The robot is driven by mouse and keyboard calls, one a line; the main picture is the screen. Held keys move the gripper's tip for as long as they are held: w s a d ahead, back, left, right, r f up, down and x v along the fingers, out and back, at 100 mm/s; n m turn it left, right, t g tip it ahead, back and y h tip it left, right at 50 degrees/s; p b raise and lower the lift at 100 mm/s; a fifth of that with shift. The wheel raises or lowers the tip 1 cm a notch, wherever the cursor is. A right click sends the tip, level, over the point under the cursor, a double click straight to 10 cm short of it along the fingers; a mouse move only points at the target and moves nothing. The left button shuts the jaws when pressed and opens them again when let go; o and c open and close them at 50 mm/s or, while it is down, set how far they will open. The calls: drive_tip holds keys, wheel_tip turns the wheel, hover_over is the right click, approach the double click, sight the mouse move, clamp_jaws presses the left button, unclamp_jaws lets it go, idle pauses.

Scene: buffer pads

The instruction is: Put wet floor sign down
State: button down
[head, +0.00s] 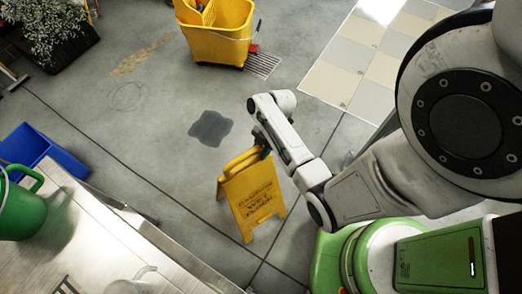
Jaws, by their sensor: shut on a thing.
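The yellow wet floor sign (252,197) is in the middle of the head view, with dark "CAUTION WET FLOOR" lettering on its face. It is a folding A-shape and looks roughly upright, slightly tilted in the picture. My gripper (264,153) is at the sign's top edge and shut on it. The fingertips are partly hidden by the sign and my wrist. I cannot tell whether the sign's feet touch the floor.
A dark wet patch (210,128) lies on the grey floor behind the sign. A yellow mop bucket (217,45) stands farther back. A metal table (110,240) with a green watering can (20,208) is at lower left, near a blue bin (32,148). Open floor surrounds the patch.

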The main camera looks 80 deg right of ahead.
drive_tip(key=shift+f, duration=0.3)
